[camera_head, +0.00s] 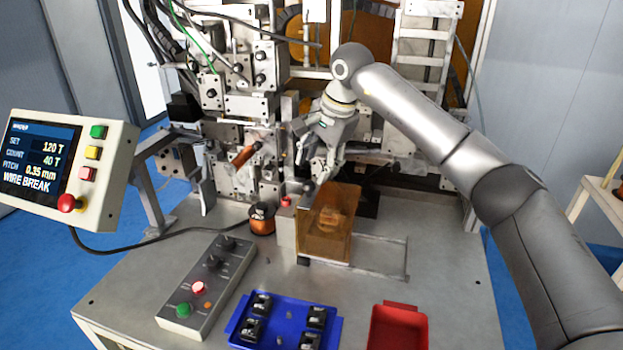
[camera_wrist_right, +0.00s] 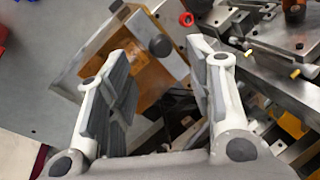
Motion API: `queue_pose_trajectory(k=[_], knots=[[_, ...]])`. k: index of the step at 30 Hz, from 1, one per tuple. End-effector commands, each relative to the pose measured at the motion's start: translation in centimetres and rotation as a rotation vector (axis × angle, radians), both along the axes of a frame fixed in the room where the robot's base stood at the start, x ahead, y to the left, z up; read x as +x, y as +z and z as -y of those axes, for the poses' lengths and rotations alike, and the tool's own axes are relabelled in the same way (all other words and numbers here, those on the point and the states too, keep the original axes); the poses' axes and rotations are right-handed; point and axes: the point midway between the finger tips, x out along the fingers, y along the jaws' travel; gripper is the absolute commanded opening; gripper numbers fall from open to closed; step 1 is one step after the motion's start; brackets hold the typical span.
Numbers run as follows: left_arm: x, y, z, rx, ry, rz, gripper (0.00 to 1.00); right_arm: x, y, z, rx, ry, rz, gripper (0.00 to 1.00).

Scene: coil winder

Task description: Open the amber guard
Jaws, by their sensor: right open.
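The amber guard (camera_head: 326,238) is a see-through orange box standing on the machine table, at the left end of a thin metal rail frame (camera_head: 405,258). An orange-brown shape shows dimly through it. My right gripper (camera_head: 318,178) is just above and behind the guard, pointing down. In the right wrist view its two fingers (camera_wrist_right: 165,90) are wide apart with nothing between their pads. The guard's amber face (camera_wrist_right: 147,82) and a dark round knob (camera_wrist_right: 160,45) lie beyond the fingertips, apart from them as far as I can tell. My left gripper is out of view.
A grey post with a red button (camera_head: 286,201) stands left of the guard, beside a copper spool (camera_head: 262,222). A control box (camera_head: 207,285), blue tray (camera_head: 284,322) and red tray (camera_head: 398,328) lie in front. Winder machinery rises behind. The rail frame's right part is clear.

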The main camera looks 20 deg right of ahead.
Motion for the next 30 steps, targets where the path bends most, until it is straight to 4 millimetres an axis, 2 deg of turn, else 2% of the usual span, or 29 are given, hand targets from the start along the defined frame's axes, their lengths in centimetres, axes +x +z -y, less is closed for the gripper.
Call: queue_pose_trajectory(k=[3, 9, 14, 22, 30], knots=[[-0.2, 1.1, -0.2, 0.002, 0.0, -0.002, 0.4, 0.6, -2.1, -0.4, 0.0, 0.001, -0.006, 0.48], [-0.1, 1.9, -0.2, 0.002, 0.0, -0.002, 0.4, 1.5, -4.8, -0.8, 0.0, -0.001, -0.002, 0.48], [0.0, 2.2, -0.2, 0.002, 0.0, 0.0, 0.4, 1.8, -5.9, -1.0, 0.001, -0.001, -0.001, 0.48], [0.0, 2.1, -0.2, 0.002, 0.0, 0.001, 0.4, 1.8, -6.1, -1.0, 0.0, -0.001, 0.0, 0.48], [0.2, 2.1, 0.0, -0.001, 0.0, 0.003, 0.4, 1.8, -6.0, -1.0, 0.0, -0.001, 0.0, 0.15]])
